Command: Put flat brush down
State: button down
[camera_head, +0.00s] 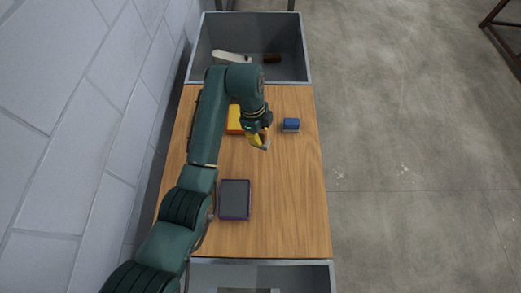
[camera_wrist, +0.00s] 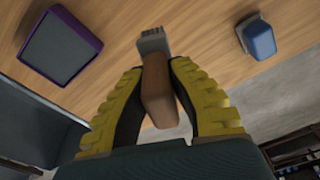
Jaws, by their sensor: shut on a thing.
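The flat brush (camera_wrist: 155,88) has a brown handle and a pale grey head, and it sits between the yellow fingers of my gripper (camera_wrist: 158,80) in the wrist view. My gripper is shut on the handle, and the brush head points away from the palm, over the wooden table (camera_head: 275,210). In the head view my gripper (camera_head: 260,139) is above the middle of the table, with the brush mostly hidden by the fingers. I cannot tell whether the brush head touches the wood.
A blue block-like item (camera_head: 291,125) stands right of my gripper. A yellow item (camera_head: 234,120) lies behind it, partly hidden by my arm. A purple-rimmed dark tray (camera_head: 234,199) lies nearer. A grey bin (camera_head: 288,70) at the far end holds a white item and a brown one.

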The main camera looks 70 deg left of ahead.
notch_tip(320, 180, down, 9)
jog(key=shift+f+b, duration=0.2)
jog(key=shift+b, duration=0.1)
jog(key=shift+f, duration=0.1)
jog(key=c, duration=1.1)
grip_release()
jog(key=r, duration=0.4)
jog(key=r+p, duration=0.1)
jog(key=r, duration=0.3)
jog(key=s+a+r+p, duration=0.1)
jog(key=r, duration=0.3)
jog(key=shift+r, duration=0.1)
